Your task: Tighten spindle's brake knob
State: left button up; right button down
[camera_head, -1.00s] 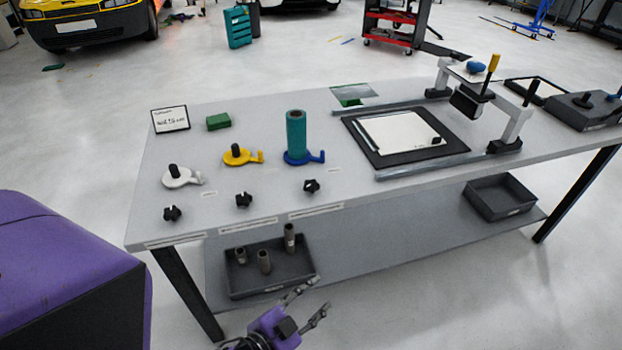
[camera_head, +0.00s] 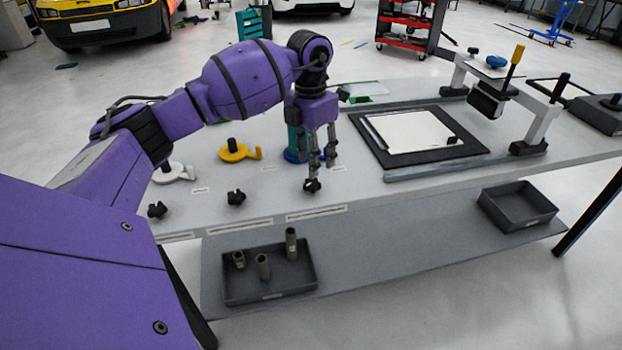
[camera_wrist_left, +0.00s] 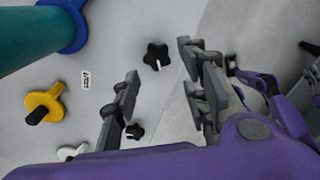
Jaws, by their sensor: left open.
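My left gripper (camera_head: 322,168) points down over the table, open, its fingertips just above the black star-shaped brake knob (camera_head: 312,186) in front of the blue spindle (camera_head: 291,156). In the left wrist view this knob (camera_wrist_left: 156,55) lies between and beyond the open fingers (camera_wrist_left: 160,68), with nothing gripped. The teal roll (camera_head: 292,112) stands on the blue spindle, mostly hidden behind my gripper. The yellow spindle (camera_head: 238,152) and white spindle (camera_head: 174,172) stand to the left, with their own black knobs (camera_head: 236,198) (camera_head: 157,210) in front.
A grey bin (camera_head: 310,285) with several short tubes and an empty bin (camera_head: 518,206) sit on the lower shelf. My left arm covers the table's back left.

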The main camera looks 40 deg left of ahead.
aim_at(309, 181)
pick_arm(q)
jog(key=shift+a+r, duration=0.15)
jog(key=shift+a, duration=0.35)
notch_tip(309, 181, down, 6)
jog(key=shift+w, duration=0.1)
jog(key=shift+f, duration=0.6)
jog(key=c, duration=1)
